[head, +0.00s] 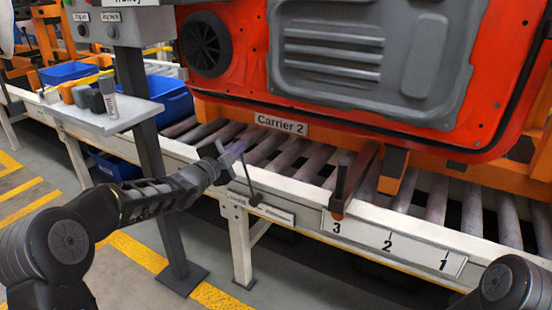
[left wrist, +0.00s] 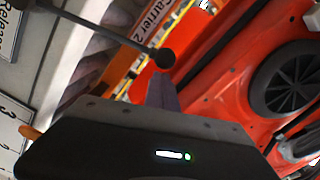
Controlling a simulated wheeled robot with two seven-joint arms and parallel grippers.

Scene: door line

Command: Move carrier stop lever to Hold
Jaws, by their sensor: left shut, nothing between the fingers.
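The carrier stop lever (head: 249,177) is a thin dark rod on the conveyor's front rail. It rises from a dark pivot between the Hold label (head: 238,197) and the Release label (head: 276,215), leaning slightly left. In the left wrist view its round black knob (left wrist: 166,58) shows just beyond my fingertips. My left gripper (head: 237,148) is shut and empty, close beside the knob. I cannot tell whether they touch. It also shows in the left wrist view (left wrist: 161,88). My right gripper is out of view.
The orange-red Carrier 2 panel (head: 240,85) hangs over the rollers. A dark upright handle (head: 340,182) stands on the rail near number 3. A grey post (head: 145,130) with a shelf (head: 110,122) and blue bins (head: 170,100) stand to the left.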

